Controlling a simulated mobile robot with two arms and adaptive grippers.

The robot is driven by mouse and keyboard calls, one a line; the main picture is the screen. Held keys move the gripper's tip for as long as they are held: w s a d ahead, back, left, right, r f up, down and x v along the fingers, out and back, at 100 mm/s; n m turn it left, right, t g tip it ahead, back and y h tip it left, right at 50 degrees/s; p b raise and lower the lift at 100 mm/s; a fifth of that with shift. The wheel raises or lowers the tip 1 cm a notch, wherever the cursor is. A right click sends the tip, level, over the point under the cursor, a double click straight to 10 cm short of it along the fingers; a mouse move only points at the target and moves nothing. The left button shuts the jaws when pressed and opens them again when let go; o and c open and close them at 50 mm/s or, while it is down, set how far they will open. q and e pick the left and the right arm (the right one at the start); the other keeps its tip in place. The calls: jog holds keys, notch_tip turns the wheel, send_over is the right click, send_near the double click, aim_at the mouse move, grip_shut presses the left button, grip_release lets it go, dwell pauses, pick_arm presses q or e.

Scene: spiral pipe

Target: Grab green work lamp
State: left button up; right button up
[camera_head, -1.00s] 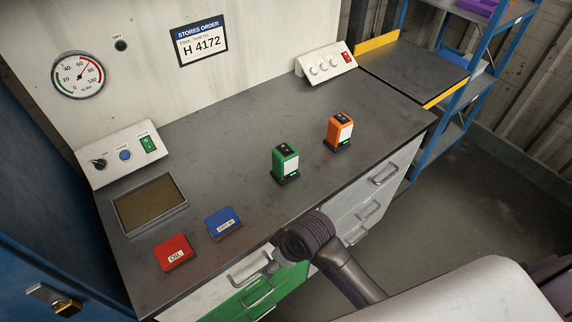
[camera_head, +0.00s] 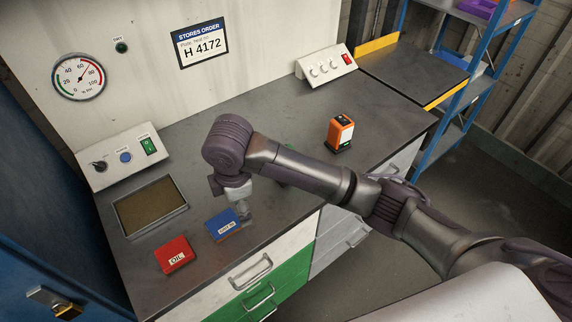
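My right gripper (camera_head: 246,215) hangs down over the front of the bench, left of the green lamp and just beside the blue box (camera_head: 222,224). Its fingers are small and partly hidden, so I cannot tell whether they are open. My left gripper is not in view.
A red OIL box (camera_head: 174,254) and a shallow tray (camera_head: 184,207) are on the left of the grey bench (camera_head: 210,270). Switch boxes stand at the back left (camera_head: 122,155) and back right (camera_head: 326,64). The bench middle behind my arm is clear.

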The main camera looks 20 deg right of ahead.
jog(key=w+d+r+n+h, duration=0.2)
jog(key=w+d+r+h, duration=0.3)
jog(key=w+d+r, duration=0.5)
jog(key=x, duration=0.2)
jog(key=p+x, duration=0.1)
jog(key=x, duration=0.3)
jog(key=shift+s+a+f, duration=0.15)
jog(key=shift+s, duration=0.1)
jog(key=p+x, duration=0.1)
jog(key=x, duration=0.1)
jog(key=p+x, duration=0.1)
jog(key=x, duration=0.2)
jog(key=shift+w+d+r, duration=0.2)
jog(key=shift+d, duration=0.15)
jog(key=shift+f, duration=0.25)
jog(key=shift+w+r, duration=0.1)
jog(key=c, duration=1.5)
